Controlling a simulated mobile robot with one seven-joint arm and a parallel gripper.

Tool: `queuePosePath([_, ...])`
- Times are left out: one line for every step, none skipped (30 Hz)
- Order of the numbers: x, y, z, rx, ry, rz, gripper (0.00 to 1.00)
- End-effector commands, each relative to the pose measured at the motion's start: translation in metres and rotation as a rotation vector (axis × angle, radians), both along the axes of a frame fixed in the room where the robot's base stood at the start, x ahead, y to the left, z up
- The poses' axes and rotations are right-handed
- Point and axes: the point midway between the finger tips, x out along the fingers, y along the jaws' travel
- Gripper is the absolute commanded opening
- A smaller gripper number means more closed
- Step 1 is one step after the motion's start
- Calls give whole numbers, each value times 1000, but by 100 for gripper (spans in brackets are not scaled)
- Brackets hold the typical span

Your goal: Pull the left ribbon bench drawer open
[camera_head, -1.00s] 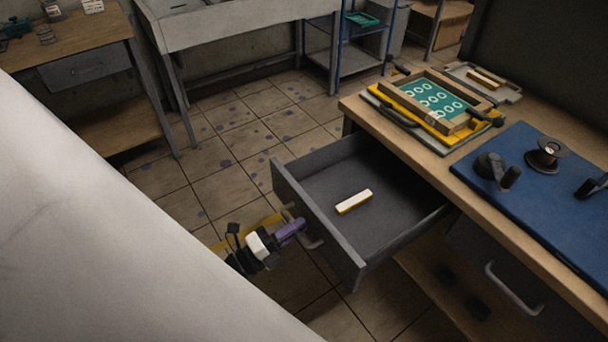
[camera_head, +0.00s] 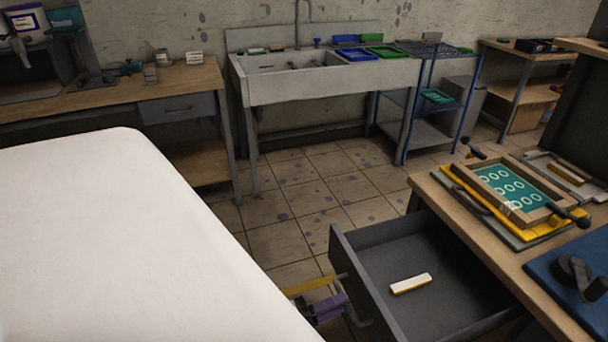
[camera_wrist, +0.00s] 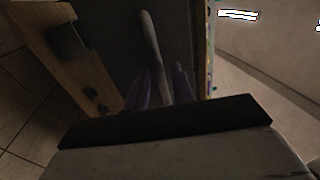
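The left ribbon bench drawer (camera_head: 362,290) is grey and stands well out from the bench in the head view. A white and yellow block (camera_head: 411,284) lies inside it. My gripper (camera_head: 332,308) is at the drawer front, with its purple fingers at the handle (camera_head: 358,308); the picture's lower edge and the drawer front leave little of it in sight. In the wrist view the fingers of my gripper (camera_wrist: 161,88) lie close on both sides of the pale handle bar (camera_wrist: 152,42) and look shut on it. Their contact is dark and hard to see.
The bench top (camera_head: 470,228) carries a yellow printing frame (camera_head: 515,195) and a blue mat (camera_head: 580,268). A sink (camera_head: 320,85), a blue rack (camera_head: 435,100) and a wooden table (camera_head: 150,92) stand behind. Tiled floor (camera_head: 300,200) lies free between them and the drawer.

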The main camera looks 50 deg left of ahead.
Motion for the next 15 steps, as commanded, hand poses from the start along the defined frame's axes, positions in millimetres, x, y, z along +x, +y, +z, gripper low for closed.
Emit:
queuePosePath([-11, 5, -6, 1, -1, 5, 25])
queuePosePath([-17, 7, -7, 1, -1, 5, 25])
queuePosePath([-26, 10, -9, 2, -2, 5, 25])
queuePosePath([-33, 13, -11, 1, -2, 6, 25])
queuePosePath([-39, 15, -12, 2, -2, 5, 25])
queuePosePath([-48, 19, -13, 2, -2, 6, 25])
queuePosePath([-54, 21, -15, 2, -2, 7, 25])
queuePosePath([-61, 23, -16, 1, -2, 6, 25])
queuePosePath([-68, 26, -17, 1, -3, 5, 25])
queuePosePath([-73, 28, -18, 2, -3, 6, 25])
queuePosePath([-79, 30, -19, 2, -3, 5, 25])
queuePosePath([-85, 31, -20, 1, -3, 5, 25])
queuePosePath([-89, 33, -21, 1, -3, 5, 25])
queuePosePath([-92, 35, -21, 1, -4, 5, 25])
queuePosePath([-96, 36, -22, 1, -2, 3, 25])
